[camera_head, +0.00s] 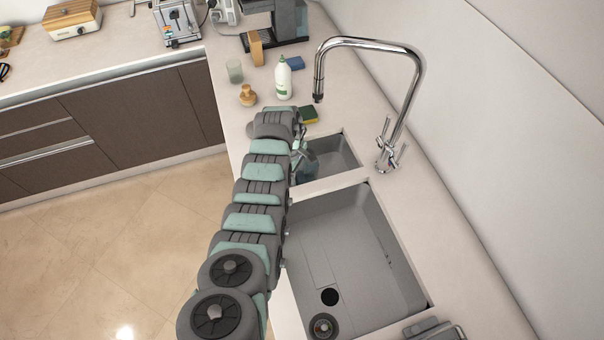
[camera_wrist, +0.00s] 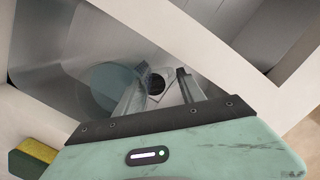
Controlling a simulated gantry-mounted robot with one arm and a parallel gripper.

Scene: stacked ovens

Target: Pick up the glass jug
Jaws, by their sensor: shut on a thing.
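The glass jug (camera_wrist: 105,88) is clear and hard to make out. In the wrist view its round, bluish outline lies at the left finger of my gripper (camera_wrist: 160,84), over the small sink. My gripper is shut on part of the jug; the exact contact is unclear through the glass. In the head view the jug (camera_head: 308,168) is a faint bluish shape at the left side of the small sink, below my gripper (camera_head: 303,145). My arm partly hides it.
The small sink (camera_head: 337,157) has raised walls close around the jug. A tall chrome faucet (camera_head: 417,85) stands to the right. A sponge (camera_head: 308,114), soap bottle (camera_head: 283,80) and wooden brush (camera_head: 248,96) stand behind. The large sink (camera_head: 350,245) is in front.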

